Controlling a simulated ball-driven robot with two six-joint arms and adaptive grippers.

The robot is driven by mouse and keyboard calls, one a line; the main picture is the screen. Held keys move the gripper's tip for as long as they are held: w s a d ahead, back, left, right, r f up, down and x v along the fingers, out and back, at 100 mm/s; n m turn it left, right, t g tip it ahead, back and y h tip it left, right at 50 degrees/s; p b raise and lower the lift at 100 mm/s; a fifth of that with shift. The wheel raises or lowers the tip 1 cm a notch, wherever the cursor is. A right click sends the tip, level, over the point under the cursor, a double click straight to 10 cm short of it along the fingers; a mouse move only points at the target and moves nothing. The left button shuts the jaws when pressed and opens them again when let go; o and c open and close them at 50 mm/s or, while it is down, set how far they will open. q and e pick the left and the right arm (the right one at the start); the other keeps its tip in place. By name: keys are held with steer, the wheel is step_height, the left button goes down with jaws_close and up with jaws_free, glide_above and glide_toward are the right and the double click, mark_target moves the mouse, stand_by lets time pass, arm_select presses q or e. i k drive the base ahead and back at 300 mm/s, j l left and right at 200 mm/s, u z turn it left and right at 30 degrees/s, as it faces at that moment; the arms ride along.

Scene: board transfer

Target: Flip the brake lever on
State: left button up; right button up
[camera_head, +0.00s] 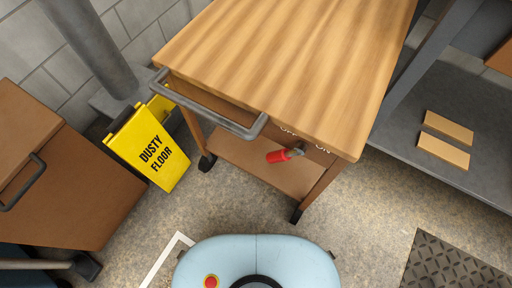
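The brake lever (284,155) has a red grip and a grey pivot at its right end. It is mounted on the front of a wooden cart (290,60), below the tabletop edge. Its grip points left and slightly down. White "OFF" lettering (289,131) is above it, and "ON" lettering (323,149) is to its right, partly cut by the tabletop edge. Neither of my grippers is in view, and nothing touches the lever.
A grey handle bar (210,112) juts from the cart's left front. A brown cabinet (75,190) is far left. Two boards (445,138) lie on a grey shelf (480,175) at right. Floor before the cart is clear.

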mark_target(283, 155)
steer(key=k+j+z, duration=0.15)
steer(key=k+j, duration=0.15)
steer(key=j, duration=0.25)
steer(key=k+j+z, duration=0.15)
steer(key=k+j, duration=0.15)
steer(key=j, duration=0.2)
steer(key=k+j+z, duration=0.15)
steer(key=k+j, duration=0.2)
steer(key=j, duration=0.1)
